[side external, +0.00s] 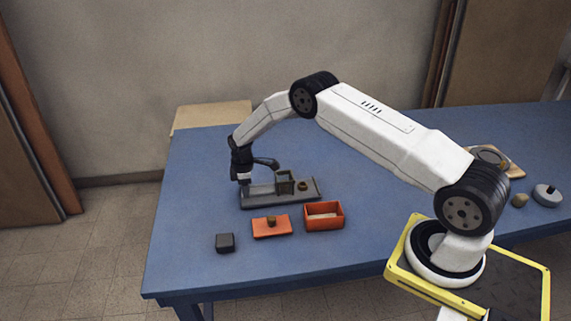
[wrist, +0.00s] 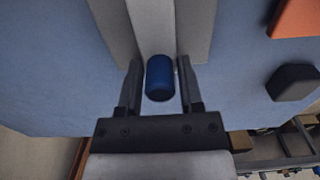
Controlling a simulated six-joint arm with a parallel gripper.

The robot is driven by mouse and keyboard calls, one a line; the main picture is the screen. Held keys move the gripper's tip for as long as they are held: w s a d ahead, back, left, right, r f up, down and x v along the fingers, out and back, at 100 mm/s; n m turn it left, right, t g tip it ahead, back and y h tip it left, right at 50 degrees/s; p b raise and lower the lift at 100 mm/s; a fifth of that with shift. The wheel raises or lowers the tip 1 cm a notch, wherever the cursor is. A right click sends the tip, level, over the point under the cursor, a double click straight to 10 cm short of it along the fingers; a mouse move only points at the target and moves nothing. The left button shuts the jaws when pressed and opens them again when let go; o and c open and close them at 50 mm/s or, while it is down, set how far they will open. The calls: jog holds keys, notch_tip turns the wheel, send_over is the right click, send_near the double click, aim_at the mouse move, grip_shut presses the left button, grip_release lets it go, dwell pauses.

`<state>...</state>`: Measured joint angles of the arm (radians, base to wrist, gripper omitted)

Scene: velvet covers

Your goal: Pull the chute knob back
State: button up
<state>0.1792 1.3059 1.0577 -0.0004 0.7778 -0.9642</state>
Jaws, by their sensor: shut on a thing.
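The chute is a long grey tray-like piece lying on the blue table, with its rim (side external: 262,203) facing the side camera and a small dark upright frame (side external: 285,181) on it. In the wrist view the pale grey chute (wrist: 150,25) runs up and out of the picture. The chute knob is a short blue cylinder (wrist: 160,78) at the chute's near end. My gripper (wrist: 161,85) is shut on the knob, one finger on each side of it. In the side view my gripper (side external: 242,178) is low at the chute's left end, and the knob is hidden there.
A small brown round thing (side external: 303,186) is at the chute's right part. An orange lid (side external: 271,231) with a brown knob, an open orange box (side external: 324,225) and a dark grey block (side external: 225,243) stand in front. The table (side external: 190,200) is clear left of the chute.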

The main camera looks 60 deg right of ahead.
jog(key=o, duration=1.2)
jog(key=shift+c, duration=0.2)
jog(key=shift+r, duration=0.1)
jog(key=shift+r, duration=3.35)
jog(key=shift+r, duration=0.15)
